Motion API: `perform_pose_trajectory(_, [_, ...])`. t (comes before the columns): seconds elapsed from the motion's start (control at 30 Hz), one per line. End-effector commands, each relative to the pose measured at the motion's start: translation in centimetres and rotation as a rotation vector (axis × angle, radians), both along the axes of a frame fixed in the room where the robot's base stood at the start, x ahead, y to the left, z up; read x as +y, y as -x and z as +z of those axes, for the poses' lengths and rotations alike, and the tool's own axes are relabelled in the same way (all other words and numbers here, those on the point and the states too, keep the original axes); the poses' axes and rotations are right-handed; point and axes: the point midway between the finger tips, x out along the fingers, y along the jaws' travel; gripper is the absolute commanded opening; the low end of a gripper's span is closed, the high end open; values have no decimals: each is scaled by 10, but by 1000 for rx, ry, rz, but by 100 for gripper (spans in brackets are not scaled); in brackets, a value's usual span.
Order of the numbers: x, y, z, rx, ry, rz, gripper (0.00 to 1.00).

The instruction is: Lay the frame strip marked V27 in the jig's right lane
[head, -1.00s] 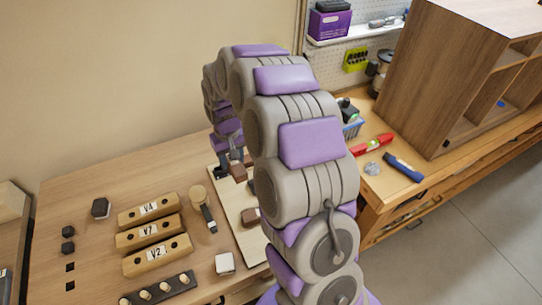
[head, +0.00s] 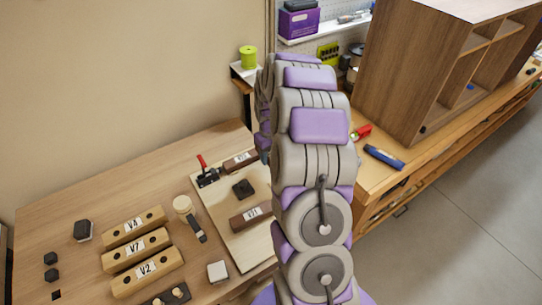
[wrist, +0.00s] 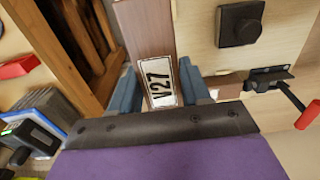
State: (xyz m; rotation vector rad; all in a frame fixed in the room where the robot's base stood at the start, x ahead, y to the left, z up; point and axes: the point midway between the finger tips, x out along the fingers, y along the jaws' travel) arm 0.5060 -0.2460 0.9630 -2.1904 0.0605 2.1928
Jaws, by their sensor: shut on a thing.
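My gripper (wrist: 168,92) is shut on the brown strip marked V27 (wrist: 143,28), its fingers on either side near the white label. The strip extends away from the gripper, to the left of the jig board in the wrist view. The pale jig board (head: 228,232) lies on the bench, with a black block (head: 243,188) and a red-handled clamp (head: 207,175); both also show in the wrist view. Two brown labelled strips lie at the board, one far (head: 230,165) and one near (head: 238,222). My arm hides the gripper and the board's right side in the head view.
Wooden blocks V4 (head: 115,240), V7 (head: 112,260) and V2 (head: 125,287) lie left of the jig, with a mallet (head: 183,205) between. A tall wooden cabinet (head: 400,70) stands on the right bench.

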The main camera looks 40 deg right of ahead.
Motion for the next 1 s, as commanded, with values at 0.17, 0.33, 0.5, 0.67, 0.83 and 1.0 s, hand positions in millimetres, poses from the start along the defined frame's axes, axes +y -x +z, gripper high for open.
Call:
perform_pose_trajectory(0.17, [-1,0,-6,1,-1,0,13])
perform_pose_trajectory(0.33, [-2,0,-17,2,-4,-1,13])
perform_pose_trajectory(0.5, [-2,1,-33,4,-4,-1,13])
perform_pose_trajectory(0.67, [-1,1,-47,3,-4,-1,13])
perform_pose_trajectory(0.83, [0,1,-58,3,-3,0,13])
perform_pose_trajectory(1.0, [-1,1,-63,2,-3,0,13])
